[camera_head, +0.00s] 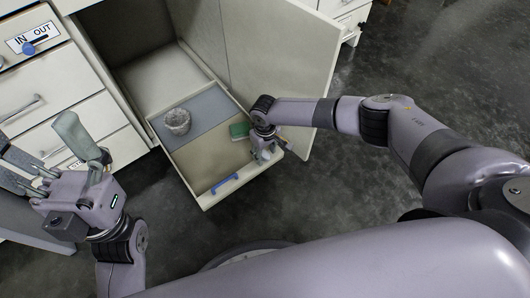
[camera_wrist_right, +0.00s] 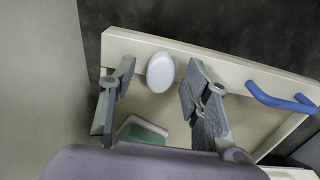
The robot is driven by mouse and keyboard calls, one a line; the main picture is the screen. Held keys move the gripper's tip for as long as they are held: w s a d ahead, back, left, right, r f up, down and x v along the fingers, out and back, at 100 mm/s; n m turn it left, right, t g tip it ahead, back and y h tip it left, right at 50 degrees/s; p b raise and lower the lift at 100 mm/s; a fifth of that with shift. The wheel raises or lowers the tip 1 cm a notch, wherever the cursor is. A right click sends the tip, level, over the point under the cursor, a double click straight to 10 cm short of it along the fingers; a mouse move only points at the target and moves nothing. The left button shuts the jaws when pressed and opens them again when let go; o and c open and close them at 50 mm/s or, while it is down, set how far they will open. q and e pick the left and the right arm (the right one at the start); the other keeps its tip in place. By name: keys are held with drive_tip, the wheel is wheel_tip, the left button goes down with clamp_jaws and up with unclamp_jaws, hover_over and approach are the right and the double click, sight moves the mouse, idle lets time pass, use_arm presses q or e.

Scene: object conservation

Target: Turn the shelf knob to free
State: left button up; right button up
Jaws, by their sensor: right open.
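The shelf knob (camera_wrist_right: 160,72) is a white oval on the front board of the pulled-out shelf (camera_head: 199,178), in the right wrist view. My right gripper (camera_wrist_right: 158,78) is open, with one finger on each side of the knob in that view. A small gap shows between each finger and the knob, and I cannot tell the depth between them. In the head view my right gripper (camera_head: 265,157) is at the shelf's front right corner and largely hides the knob. My left gripper (camera_head: 38,145) is open and empty at the left, away from the shelf.
A blue handle (camera_head: 225,184) is on the shelf front. A grey cup-like object (camera_head: 177,121) and a green-and-white block (camera_head: 239,130) lie on the shelf. An open cabinet door (camera_head: 285,60) stands close to my right arm. An IN/OUT sign (camera_head: 33,38) is on the left cabinet.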

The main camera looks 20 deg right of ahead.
drive_tip(key=shift+c, duration=0.3)
clamp_jaws()
drive_tip(key=shift+r, duration=0.1)
